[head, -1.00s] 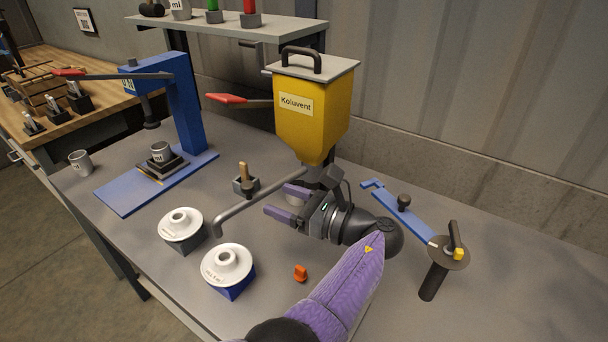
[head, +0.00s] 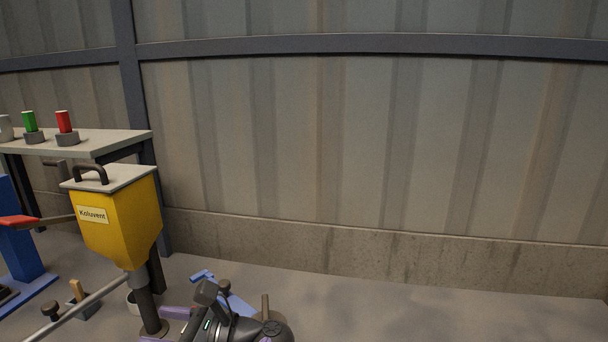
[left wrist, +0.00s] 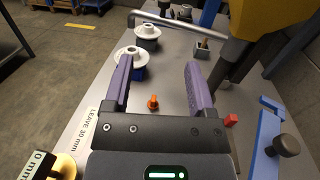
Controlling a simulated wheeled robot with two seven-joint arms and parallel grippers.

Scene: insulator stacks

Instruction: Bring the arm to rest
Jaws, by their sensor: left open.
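My left gripper (head: 164,325) is at the bottom edge of the head view, just below and right of the yellow Koluvent hopper (head: 120,218). Most of my left arm is cut off there. In the left wrist view my left gripper (left wrist: 160,76) has its two purple fingers wide apart with nothing between them. It hovers above the grey table (left wrist: 180,85). A small orange piece (left wrist: 153,102) lies on the table below the gap between the fingers. My right gripper is not in view.
Two white insulator discs (left wrist: 144,29) (left wrist: 131,58) on blocks stand beyond the fingers. A shelf (head: 95,142) stands behind the hopper. The corrugated wall (head: 370,140) fills the background.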

